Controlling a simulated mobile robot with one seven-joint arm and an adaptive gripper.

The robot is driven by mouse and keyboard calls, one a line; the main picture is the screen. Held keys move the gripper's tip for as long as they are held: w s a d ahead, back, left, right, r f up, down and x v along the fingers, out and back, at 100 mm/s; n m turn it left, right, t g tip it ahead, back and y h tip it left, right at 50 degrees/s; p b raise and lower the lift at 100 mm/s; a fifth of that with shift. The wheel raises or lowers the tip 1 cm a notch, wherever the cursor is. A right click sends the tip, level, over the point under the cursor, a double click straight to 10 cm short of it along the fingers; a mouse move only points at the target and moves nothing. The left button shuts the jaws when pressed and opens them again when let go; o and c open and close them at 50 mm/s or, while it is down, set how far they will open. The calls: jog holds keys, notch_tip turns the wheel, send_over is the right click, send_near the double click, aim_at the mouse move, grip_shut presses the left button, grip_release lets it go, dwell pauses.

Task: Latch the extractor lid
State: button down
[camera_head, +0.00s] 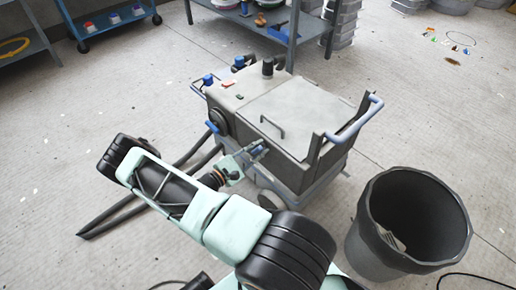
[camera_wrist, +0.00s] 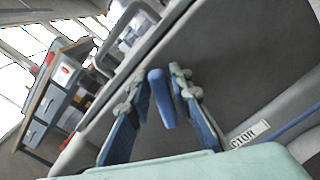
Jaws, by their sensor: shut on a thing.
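The extractor (camera_head: 285,145) is a grey wheeled box in the middle of the head view. Its pale lid (camera_head: 305,108) lies flat on top, with a grey bar handle (camera_head: 272,127) near the front edge. My gripper (camera_head: 259,150) is at the front side, just below the lid edge. In the wrist view, the fingers of my gripper (camera_wrist: 158,92) stand on both sides of a blue latch lever (camera_wrist: 161,98) and are shut on it. The latch's base and catch are not clearly visible. A label (camera_wrist: 249,134) ending in "CTOR" is on the box side.
A dark bin (camera_head: 448,222) stands on the floor at the right of the extractor. A blue push handle (camera_head: 354,123) sticks out at its right end. Dark hoses (camera_head: 140,205) run along the floor at left. A workbench (camera_head: 277,30) is behind.

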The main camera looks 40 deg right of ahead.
jog(key=m, duration=0.3)
jog(key=f+m, duration=0.1)
jog(key=m, duration=0.1)
jog(key=shift+s, duration=0.3)
jog(key=m, duration=0.6)
jog(key=shift+f, duration=0.4)
jog(key=c, duration=1.9)
grip_release()
jog(key=shift+c, duration=0.2)
jog(key=s+a, duration=0.1)
jog(key=a, duration=1.1)
